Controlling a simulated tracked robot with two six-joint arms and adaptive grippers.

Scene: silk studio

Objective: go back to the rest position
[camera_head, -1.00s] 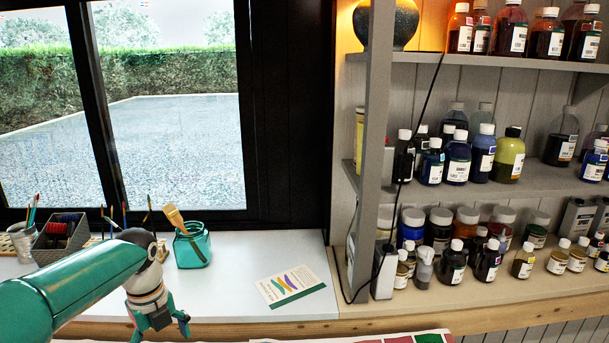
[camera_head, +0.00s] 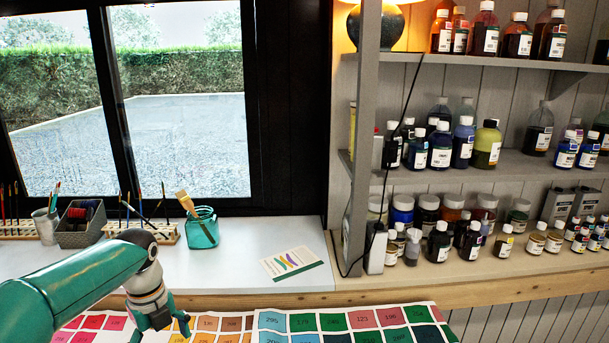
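My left gripper (camera_head: 162,328) hangs at the end of the green arm at the lower left, over the colour chart (camera_head: 290,322) in front of the wooden shelf edge. Its fingers point down and spread apart, with nothing seen between them; the tips reach near the picture's bottom edge. My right gripper is not in view.
A teal glass jar (camera_head: 203,232) with a brush stands on the white sill, beside a brush rack (camera_head: 168,236) and a grey basket (camera_head: 76,232). A printed card (camera_head: 291,264) lies flat to the right. Shelves (camera_head: 470,170) of paint bottles fill the right side.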

